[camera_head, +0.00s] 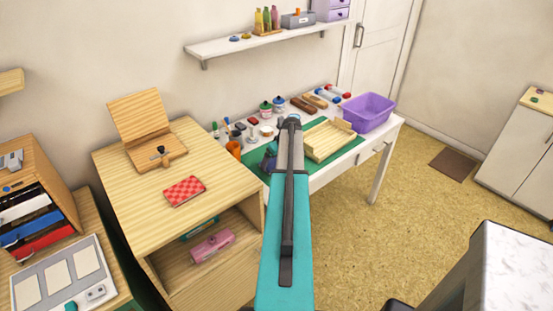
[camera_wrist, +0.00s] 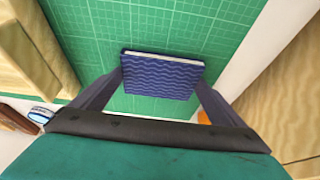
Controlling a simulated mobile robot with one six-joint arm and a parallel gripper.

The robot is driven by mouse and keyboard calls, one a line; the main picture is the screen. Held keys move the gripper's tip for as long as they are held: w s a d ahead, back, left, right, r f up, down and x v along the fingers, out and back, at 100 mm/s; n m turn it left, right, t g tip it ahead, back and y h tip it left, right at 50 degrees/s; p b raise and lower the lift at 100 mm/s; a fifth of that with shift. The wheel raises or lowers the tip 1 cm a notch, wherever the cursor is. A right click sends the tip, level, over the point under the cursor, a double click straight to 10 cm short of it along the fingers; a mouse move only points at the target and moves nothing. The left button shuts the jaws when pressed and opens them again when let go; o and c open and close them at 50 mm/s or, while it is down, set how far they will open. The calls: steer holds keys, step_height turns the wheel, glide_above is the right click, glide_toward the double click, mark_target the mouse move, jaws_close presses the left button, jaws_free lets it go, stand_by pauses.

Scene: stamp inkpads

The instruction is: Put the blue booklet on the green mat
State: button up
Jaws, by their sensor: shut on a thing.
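The blue booklet (camera_wrist: 160,77) with a wavy pattern and a pale page edge is between the two fingers of my gripper (camera_wrist: 162,82) in the wrist view. The fingers press on its left and right ends. The green mat (camera_wrist: 165,22) with a grid lies below and behind the booklet; I cannot tell whether the booklet touches it. In the head view the green mat (camera_head: 254,158) lies on the white desk, partly covered by my teal arm, which hides most of the gripper.
A wooden tray (camera_head: 333,152) stands on the mat's right part, with a purple bin (camera_head: 369,113) beyond it. An orange cup (camera_head: 234,149) and several pots and stamps line the desk's back. A wooden cabinet (camera_head: 226,188) with a red checked booklet (camera_head: 184,191) stands left.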

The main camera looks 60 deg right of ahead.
steer(key=shift+f, duration=0.25)
steer(key=o, duration=0.8)
steer(key=shift+r, duration=0.2)
steer(key=b+v, duration=0.3)
steer(key=v, duration=0.9)
steer(key=shift+w, duration=0.15)
stand_by(0.3)
